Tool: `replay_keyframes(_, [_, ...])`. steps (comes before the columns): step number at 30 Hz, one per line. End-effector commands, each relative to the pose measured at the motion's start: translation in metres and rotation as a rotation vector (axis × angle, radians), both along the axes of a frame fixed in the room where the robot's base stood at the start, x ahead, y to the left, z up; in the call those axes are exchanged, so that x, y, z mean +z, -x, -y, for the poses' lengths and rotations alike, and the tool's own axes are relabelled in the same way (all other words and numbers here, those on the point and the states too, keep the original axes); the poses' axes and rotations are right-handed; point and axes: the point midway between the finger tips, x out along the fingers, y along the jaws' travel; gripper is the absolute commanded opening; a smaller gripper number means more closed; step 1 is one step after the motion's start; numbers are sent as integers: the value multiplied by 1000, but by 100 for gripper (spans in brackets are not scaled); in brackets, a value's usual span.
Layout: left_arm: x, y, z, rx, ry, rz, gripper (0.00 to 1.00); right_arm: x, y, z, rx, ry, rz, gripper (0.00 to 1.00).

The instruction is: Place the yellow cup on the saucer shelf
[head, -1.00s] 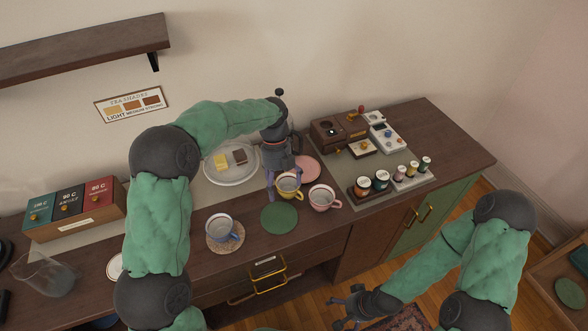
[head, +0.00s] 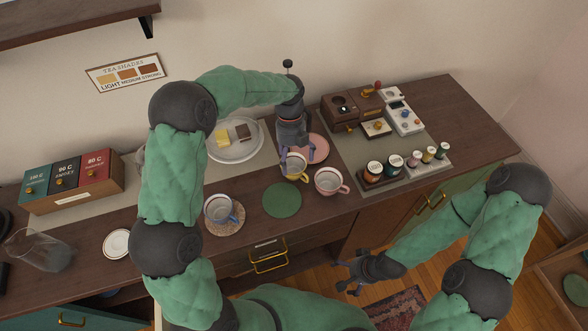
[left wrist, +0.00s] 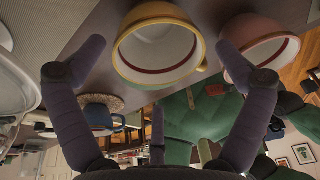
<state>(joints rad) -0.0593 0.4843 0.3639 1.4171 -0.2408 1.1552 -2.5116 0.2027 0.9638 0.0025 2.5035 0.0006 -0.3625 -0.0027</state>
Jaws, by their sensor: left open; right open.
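The yellow cup (head: 295,171) stands upright on the counter between a blue cup and a pink cup. My left gripper (head: 297,158) is open above and behind it. In the left wrist view the yellow cup (left wrist: 157,50) is between the spread fingers (left wrist: 157,57), with no clear contact. My right gripper (head: 354,273) is open and empty, low in front of the counter. I cannot tell for sure which surface is the saucer shelf; a wooden unit (head: 552,262) with a green disc (head: 576,290) shows at the lower right edge.
The pink cup (head: 328,183) is close on the right. The blue cup (head: 219,208) is on a round coaster. A green disc (head: 282,200) lies in front, a pink plate (head: 318,146) behind. Jars (head: 373,173) stand to the right. A white saucer (head: 117,243) lies left.

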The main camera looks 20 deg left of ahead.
Motion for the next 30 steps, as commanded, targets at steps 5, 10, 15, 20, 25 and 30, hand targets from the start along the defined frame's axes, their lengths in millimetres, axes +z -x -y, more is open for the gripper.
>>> replay_keyframes(5, [-23,3,4,-1,0,-3,100,-9,0,0,0,0,0,100])
replay_keyframes(10, [-45,8,7,-1,0,-3,100,-16,0,0,0,0,0,100])
replay_keyframes(15, [-48,9,8,0,-1,-1,100,-16,0,0,0,0,0,100])
replay_keyframes(20, [-48,9,8,0,-1,-1,86,-16,0,0,0,0,1,100])
replay_keyframes(25, [-48,9,8,0,-1,-1,38,-16,0,0,0,0,0,100])
replay_keyframes(30, [-47,9,8,0,0,-1,38,-16,0,0,0,0,0,100])
